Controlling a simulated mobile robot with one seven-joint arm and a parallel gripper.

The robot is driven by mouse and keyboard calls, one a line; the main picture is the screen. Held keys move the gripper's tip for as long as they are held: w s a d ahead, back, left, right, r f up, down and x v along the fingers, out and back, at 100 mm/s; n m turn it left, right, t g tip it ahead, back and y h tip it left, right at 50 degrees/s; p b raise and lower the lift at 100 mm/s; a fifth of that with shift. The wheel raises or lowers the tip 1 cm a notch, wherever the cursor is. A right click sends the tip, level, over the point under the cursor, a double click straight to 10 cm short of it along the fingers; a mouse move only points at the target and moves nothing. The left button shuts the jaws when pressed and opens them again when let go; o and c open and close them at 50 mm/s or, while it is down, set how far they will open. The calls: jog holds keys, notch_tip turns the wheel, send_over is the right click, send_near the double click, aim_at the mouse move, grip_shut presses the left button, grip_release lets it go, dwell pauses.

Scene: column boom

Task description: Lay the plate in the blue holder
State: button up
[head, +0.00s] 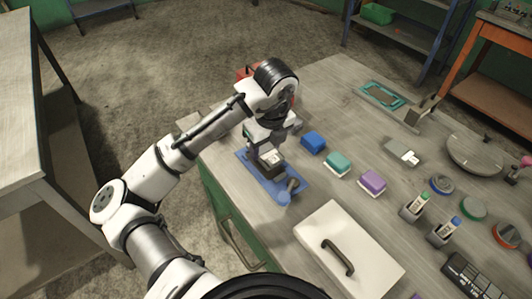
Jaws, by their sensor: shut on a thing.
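The blue holder (246,156) is a flat blue piece near the left edge of the workbench, with a rounded blue part (284,198) at its near end. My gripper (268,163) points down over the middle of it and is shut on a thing. A small pale piece with dark marks shows at the fingers. I take the held thing to be the plate, but the gripper hides most of it. I cannot tell whether it touches the holder or hangs just above it.
Blue (313,142), teal (338,162) and purple (372,182) blocks stand right of the holder. A white panel with a dark handle (348,252) lies in front. A teal frame (382,95) lies farther back. Tubs and bottles crowd the right side.

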aim_at(267, 152)
jog(key=shift+f, duration=1.55)
jog(key=shift+f, duration=0.1)
jog(key=o, duration=1.4)
jog(key=shift+o, duration=0.2)
notch_tip(267, 152, up, 12)
jog(key=s+d, duration=0.1)
jog(key=shift+s+b, duration=0.25)
jog(key=shift+b, duration=0.1)
